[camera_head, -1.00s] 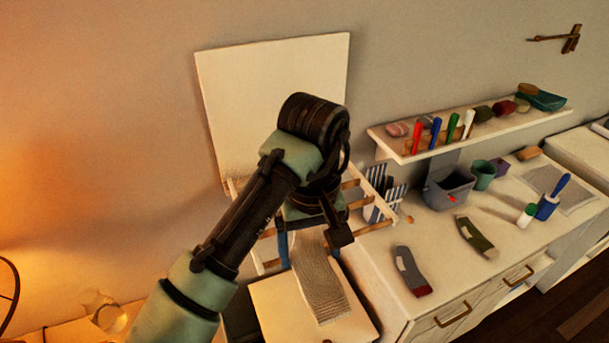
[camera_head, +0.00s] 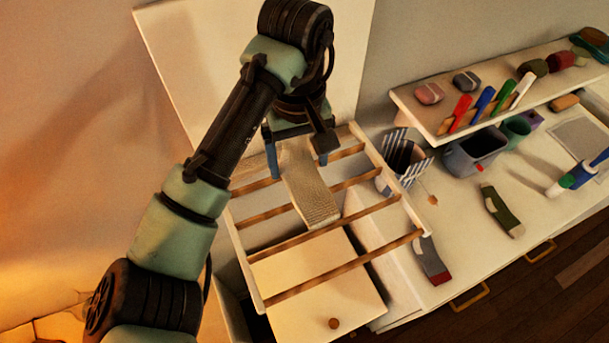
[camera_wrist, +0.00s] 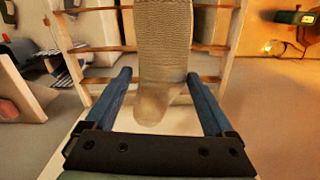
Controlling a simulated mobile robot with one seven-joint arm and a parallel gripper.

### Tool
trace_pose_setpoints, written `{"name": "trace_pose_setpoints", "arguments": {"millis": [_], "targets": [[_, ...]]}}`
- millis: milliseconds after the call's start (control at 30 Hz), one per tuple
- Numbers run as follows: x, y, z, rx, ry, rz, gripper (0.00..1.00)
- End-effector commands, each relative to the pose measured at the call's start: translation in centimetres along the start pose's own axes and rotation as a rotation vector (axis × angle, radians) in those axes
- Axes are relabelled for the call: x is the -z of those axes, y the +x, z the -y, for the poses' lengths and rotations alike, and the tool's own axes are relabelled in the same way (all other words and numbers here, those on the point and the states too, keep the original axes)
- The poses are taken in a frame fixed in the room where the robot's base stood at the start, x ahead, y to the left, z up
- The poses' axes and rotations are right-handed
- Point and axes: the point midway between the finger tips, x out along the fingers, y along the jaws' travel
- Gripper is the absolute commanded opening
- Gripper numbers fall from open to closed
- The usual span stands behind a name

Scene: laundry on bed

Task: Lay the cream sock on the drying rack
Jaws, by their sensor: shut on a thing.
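The cream ribbed sock (camera_head: 310,192) hangs from my gripper (camera_head: 298,160) at the back part of the drying rack. The drying rack (camera_head: 345,266) has a pale frame and several wooden bars. The sock's lower end overlaps the rack's middle bars in the head view; I cannot tell whether it rests on them. In the wrist view the sock (camera_wrist: 163,40) lies between the two blue fingers of my gripper (camera_wrist: 159,74), with the rack's bars (camera_wrist: 213,47) behind it. My gripper is shut on the sock, though the fingers look wide apart.
A grey-and-red sock (camera_head: 431,262) and a green sock (camera_head: 502,210) lie on the counter right of the rack. A striped holder (camera_head: 403,157) and a grey bin (camera_head: 474,153) stand behind them. A shelf (camera_head: 440,128) with pens juts from the wall. A white panel (camera_head: 200,60) stands behind the rack.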

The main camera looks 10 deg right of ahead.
Motion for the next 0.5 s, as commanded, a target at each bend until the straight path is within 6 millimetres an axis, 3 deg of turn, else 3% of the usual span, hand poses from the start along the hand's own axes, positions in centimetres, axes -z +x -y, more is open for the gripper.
{"name": "trace_pose_setpoints", "arguments": {"millis": [100,500], "targets": [[-0.1,2.6,-0.1,-0.004,0.0,0.006,0.36],[-0.1,6.5,-0.1,-0.001,0.0,0.004,0.36]]}}
